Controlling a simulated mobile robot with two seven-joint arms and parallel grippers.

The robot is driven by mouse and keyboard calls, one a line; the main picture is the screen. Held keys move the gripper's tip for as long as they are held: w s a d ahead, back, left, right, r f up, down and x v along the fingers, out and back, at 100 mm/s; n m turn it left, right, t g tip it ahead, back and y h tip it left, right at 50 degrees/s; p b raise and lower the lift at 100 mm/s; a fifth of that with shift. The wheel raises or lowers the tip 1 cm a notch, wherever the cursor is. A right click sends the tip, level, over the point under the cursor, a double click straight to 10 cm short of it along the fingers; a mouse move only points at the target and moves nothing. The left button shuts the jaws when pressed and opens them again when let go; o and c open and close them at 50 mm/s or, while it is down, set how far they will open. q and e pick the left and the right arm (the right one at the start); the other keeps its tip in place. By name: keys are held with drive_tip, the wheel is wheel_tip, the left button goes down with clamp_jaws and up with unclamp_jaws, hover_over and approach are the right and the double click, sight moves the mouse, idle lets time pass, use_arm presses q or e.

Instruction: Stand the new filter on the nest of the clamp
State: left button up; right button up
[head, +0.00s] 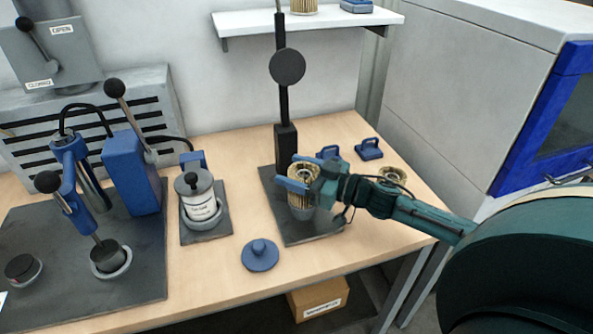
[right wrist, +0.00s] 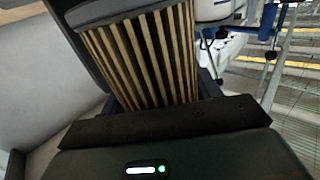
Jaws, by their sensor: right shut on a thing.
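My right gripper (head: 300,180) reaches in from the right and is shut on a tan pleated filter (head: 303,171). In the right wrist view the filter (right wrist: 150,60) fills the space between the jaws, with a grey cap at its end. In the head view the filter is upright over a light grey round nest (head: 302,212) on a dark base plate (head: 322,234) with a black post (head: 285,150). I cannot tell whether filter and nest touch. My left gripper is not in view.
Another pleated filter (head: 393,174) stands behind my right arm. Two blue blocks (head: 369,148) are nearby. Blue lever fixtures (head: 130,170) fill the left. The front right table is clear.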

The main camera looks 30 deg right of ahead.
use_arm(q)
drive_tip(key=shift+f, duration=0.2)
use_arm(e)
drive_tip(key=shift+f, duration=0.45)
drive_tip(key=o, duration=1.1)
drive_tip(key=shift+s+f, duration=0.1)
drive_tip(key=v, duration=0.2)
drive_tip(key=shift+s+d+f+b, duration=0.1)
drive_tip(key=shift+s+d+b, duration=0.1)
drive_tip(key=shift+b, duration=0.1)
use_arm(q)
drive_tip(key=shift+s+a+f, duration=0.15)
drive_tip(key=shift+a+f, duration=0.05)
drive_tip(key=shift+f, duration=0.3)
use_arm(e)
drive_tip(key=v, duration=1)
drive_tip(key=shift+s+d, duration=0.1)
drive_tip(key=shift+s, duration=0.15)
